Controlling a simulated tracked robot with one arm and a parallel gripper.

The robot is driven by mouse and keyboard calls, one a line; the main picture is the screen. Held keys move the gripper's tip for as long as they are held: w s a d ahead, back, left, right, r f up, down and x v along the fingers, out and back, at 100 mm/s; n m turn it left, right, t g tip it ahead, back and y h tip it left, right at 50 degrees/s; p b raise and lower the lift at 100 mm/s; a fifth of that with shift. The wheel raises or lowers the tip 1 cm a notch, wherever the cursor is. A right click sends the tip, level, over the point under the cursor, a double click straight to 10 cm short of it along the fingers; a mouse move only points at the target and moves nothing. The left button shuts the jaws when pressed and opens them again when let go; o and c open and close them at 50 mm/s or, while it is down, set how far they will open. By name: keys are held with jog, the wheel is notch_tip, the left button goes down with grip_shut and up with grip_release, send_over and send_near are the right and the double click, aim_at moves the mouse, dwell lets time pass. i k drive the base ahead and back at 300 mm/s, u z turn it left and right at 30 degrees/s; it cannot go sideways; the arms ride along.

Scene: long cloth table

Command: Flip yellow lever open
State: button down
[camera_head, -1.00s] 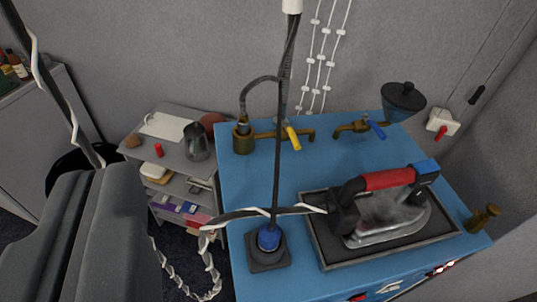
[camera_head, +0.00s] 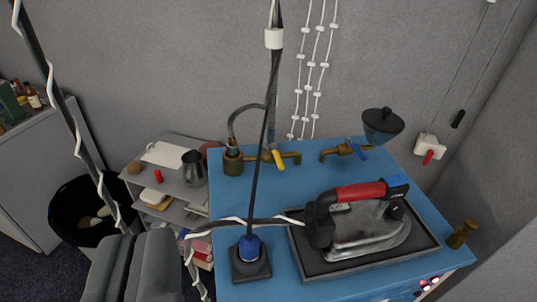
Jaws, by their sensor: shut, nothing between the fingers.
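The yellow lever (camera_head: 278,160) sits on a brass pipe fitting (camera_head: 290,157) at the back of the blue-topped table. It slants down and toward the front. My gripper (camera_head: 138,238) shows as two dark grey fingers close together at the bottom left. It is shut and empty. It is well to the left of the lever and nearer the camera, apart from it. A thin black pole and its cable pass just left of the lever, but the lever itself is visible.
A blue-lever tap (camera_head: 357,148) stands right of the yellow lever. A red-handled iron (camera_head: 360,220) rests on a dark tray (camera_head: 300,240) in front. A black pole stands on a square base (camera_head: 250,268). A grey shelf (camera_head: 180,195) with a metal jug (camera_head: 193,168) is at left.

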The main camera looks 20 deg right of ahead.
aim_at(279, 160)
jog(key=z, duration=0.05)
jog(key=i, duration=0.9)
jog(key=u, duration=0.1)
